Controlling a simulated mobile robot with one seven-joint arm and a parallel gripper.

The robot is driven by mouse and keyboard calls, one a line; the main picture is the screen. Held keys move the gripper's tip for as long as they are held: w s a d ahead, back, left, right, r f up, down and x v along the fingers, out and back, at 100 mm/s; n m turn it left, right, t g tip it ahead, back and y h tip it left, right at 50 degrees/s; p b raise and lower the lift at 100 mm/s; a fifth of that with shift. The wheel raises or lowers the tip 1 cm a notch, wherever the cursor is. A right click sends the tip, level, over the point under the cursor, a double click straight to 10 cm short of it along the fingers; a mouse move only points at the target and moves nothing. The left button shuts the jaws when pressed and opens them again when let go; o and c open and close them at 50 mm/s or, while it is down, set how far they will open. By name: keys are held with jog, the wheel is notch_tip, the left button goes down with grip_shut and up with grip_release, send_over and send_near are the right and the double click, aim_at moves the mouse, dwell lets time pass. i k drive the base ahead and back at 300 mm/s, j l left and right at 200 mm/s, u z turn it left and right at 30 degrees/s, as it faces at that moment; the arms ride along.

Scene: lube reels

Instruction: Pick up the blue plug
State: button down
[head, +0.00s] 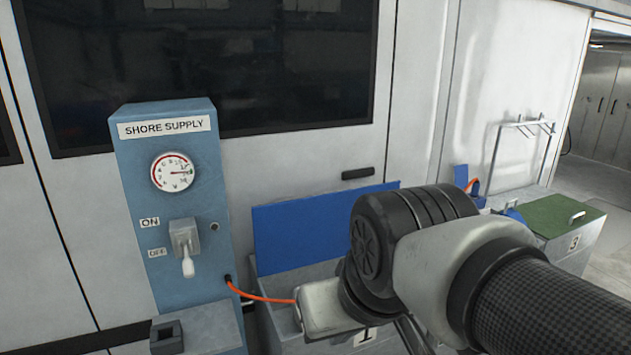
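My arm comes in from the right and covers the lower middle of the head view. My gripper is mostly hidden or below the picture's edge; only a dark piece (414,336) that may belong to it shows under the wrist. Its fingertips do not show, so I cannot tell whether it is open or holds anything. An orange cable (262,297) leaves the lower right side of the blue shore supply box (168,225) and passes behind my wrist. A small blue piece (461,177) with a bit of orange beside it shows beyond my arm; I cannot tell if it is the blue plug.
A grey crate with a blue raised lid (305,228) stands behind my wrist, marked 1. To the right stands a crate with a green lid (562,215), marked 3, below a metal rack (524,128). Open floor (605,195) shows at the far right.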

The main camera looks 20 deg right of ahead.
aim_at(475, 195)
jog(key=z, duration=1.45)
jog(key=i+l+u, duration=0.25)
jog(key=u, duration=0.2)
jog(key=i+l+u, duration=0.2)
jog(key=u, duration=0.2)
jog(key=i+l+u, duration=0.1)
jog(key=l, duration=0.3)
jog(key=i+l+u, duration=0.1)
jog(key=l, duration=0.3)
jog(key=i+l+u, duration=0.1)
jog(key=l, duration=0.3)
jog(key=i+l, duration=0.15)
jog(key=l, duration=0.25)
jog(key=i+l, duration=0.15)
jog(key=l, duration=0.25)
jog(key=i+l, duration=0.15)
jog(key=l, duration=0.25)
jog(key=i+l, duration=0.15)
jog(key=l, duration=0.2)
jog(key=i+l+u, duration=0.1)
jog(key=l, duration=0.3)
jog(key=i+l, duration=0.15)
jog(key=l, duration=0.25)
jog(key=i+l, duration=0.15)
jog(key=l, duration=0.25)
jog(key=i+l, duration=0.1)
jog(key=l, duration=0.35)
